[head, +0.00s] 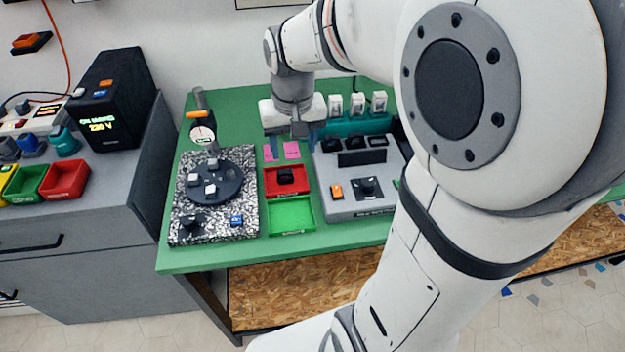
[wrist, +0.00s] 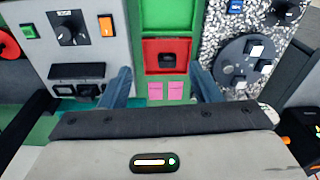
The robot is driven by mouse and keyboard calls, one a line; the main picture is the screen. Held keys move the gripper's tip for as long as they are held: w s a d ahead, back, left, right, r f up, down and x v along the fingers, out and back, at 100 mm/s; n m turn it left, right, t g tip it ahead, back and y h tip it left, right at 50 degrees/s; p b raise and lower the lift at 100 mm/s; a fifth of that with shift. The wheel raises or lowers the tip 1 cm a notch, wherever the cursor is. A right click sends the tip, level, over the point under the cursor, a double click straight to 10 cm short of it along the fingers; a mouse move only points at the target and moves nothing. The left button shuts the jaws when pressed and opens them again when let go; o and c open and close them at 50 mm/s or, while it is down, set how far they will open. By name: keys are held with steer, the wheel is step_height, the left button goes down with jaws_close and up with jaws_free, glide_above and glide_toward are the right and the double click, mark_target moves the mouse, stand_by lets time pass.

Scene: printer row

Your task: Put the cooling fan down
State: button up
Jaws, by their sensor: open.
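A small dark block, which looks like the cooling fan (head: 286,176), lies in the red tray (head: 270,191) on the green bench. In the wrist view the cooling fan (wrist: 167,58) shows as a dark square inside the red tray (wrist: 149,46). My gripper (head: 292,142) is open and empty above the bench, behind the red tray and over the pink notes. In the wrist view the two blue-grey fingers of my gripper (wrist: 161,78) stand wide apart, with the pink notes between them and the fan beyond, not touched.
A green tray (head: 291,213) sits in front of the red one. A speckled plate with a round dark disc (head: 226,183) and a dial gauge (head: 202,134) stands left. A grey control box (head: 362,205) with knobs stands right. A grey cabinet (head: 60,205) adjoins the bench.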

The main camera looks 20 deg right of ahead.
steer(key=s+n+t, duration=0.1)
steer(key=s, duration=1.1)
steer(key=shift+s+t, duration=0.25)
steer(key=shift+t, duration=0.05)
steer(key=shift+c, duration=0.3)
